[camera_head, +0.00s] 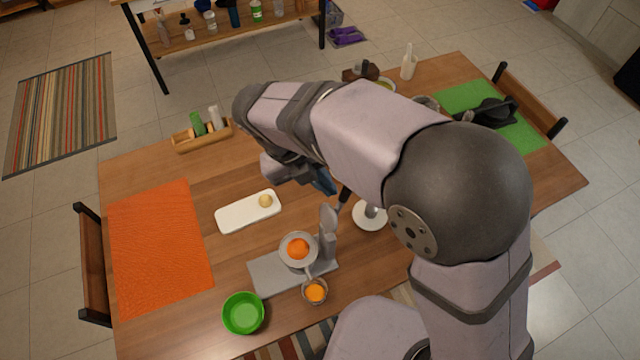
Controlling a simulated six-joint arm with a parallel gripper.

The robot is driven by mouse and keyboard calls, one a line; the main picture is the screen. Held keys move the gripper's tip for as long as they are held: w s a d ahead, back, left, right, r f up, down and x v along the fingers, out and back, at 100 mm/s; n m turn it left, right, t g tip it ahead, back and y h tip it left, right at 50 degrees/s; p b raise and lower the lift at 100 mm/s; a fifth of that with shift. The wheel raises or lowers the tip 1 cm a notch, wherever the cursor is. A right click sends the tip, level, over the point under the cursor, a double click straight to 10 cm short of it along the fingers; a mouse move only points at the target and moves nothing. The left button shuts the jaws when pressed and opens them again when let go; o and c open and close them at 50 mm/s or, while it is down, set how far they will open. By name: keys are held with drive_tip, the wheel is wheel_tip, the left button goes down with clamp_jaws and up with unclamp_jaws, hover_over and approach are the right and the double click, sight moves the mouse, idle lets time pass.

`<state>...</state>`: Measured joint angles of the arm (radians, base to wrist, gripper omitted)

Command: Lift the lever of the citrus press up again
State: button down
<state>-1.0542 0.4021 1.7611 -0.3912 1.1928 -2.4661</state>
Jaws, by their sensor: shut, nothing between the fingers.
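The grey citrus press (262,277) stands near the table's front edge, with its column upright (329,222). An orange piece (298,249) shows uncovered in its round cup. A glass with orange content (315,291) sits below the cup's spout. A dark rod (343,197) shows just behind the column top; it may be the lever, but I cannot tell. My gripper (326,183) is shut and empty, with bluish fingers, above the table behind the press. It is close to the dark rod in the picture; whether they touch I cannot tell. My arm hides the area to the right.
A green bowl (243,314) stands left of the glass. A white board (232,217) with a small yellowish item (265,201) lies left of the gripper. A white saucer (361,224) is right of the press. An orange mat (160,250) covers the table's left.

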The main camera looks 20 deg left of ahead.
drive_tip(key=v, duration=1.1)
drive_tip(key=shift+w+r, duration=0.2)
drive_tip(key=shift+r, duration=0.1)
drive_tip(key=shift+a, duration=0.15)
